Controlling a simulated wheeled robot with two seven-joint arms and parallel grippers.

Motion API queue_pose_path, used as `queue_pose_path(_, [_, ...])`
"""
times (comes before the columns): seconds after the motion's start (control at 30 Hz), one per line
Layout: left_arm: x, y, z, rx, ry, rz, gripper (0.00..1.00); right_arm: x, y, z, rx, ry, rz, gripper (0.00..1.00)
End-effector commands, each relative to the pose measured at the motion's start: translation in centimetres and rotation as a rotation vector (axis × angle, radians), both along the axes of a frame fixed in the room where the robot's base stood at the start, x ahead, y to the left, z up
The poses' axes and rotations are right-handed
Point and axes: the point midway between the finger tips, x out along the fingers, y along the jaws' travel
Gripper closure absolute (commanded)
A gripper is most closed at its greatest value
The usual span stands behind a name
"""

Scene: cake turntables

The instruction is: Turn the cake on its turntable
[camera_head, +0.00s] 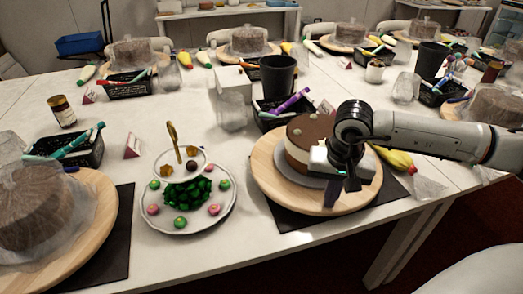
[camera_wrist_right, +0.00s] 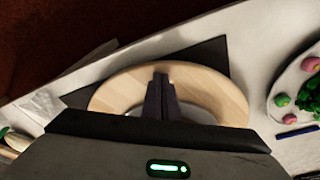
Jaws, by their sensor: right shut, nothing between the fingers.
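The cake (camera_head: 299,141), brown on top with pale layered sides, stands on a round wooden turntable (camera_head: 272,184) on a dark mat. My right arm reaches in from the right. My right gripper (camera_head: 332,193) is shut and empty, pointing down over the front right part of the turntable, beside the cake. It hides part of the cake's right side. In the right wrist view the closed fingers (camera_wrist_right: 161,83) lie over the turntable's wooden rim (camera_wrist_right: 213,92); whether they touch it I cannot tell. My left gripper is not in view.
A tiered plate of sweets (camera_head: 187,222) stands left of the turntable. A basket of pens (camera_head: 284,110) and a black cup (camera_head: 277,75) stand behind it. A covered cake (camera_head: 37,212) is at far left.

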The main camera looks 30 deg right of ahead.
Motion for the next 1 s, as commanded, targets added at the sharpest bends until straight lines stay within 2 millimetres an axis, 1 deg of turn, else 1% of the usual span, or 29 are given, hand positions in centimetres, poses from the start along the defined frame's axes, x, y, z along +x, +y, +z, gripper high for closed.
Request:
queue_pose_path(0.07, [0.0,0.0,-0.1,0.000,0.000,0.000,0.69,-0.2,-0.2,-0.2,0.000,0.004,0.000,1.00])
queue_pose_path(0.13, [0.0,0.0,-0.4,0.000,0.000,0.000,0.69,-0.4,-0.9,-0.3,-0.001,0.004,-0.003,1.00])
queue_pose_path(0.4, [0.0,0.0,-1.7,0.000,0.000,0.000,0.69,-1.8,-4.7,-0.3,-0.004,0.004,-0.004,1.00])
queue_pose_path(0.5, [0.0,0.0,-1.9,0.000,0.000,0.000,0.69,-2.1,-5.6,-0.2,-0.002,0.003,-0.003,1.00])
queue_pose_path(0.6, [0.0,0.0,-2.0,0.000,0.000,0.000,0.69,-2.2,-5.9,-0.2,0.000,0.003,0.001,1.00])
queue_pose_path(0.87, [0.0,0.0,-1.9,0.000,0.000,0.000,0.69,-2.2,-5.9,-0.1,0.001,0.003,0.001,1.00])
queue_pose_path(1.0, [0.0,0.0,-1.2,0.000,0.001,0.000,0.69,-2.2,-5.9,0.8,0.001,0.003,0.001,1.00])
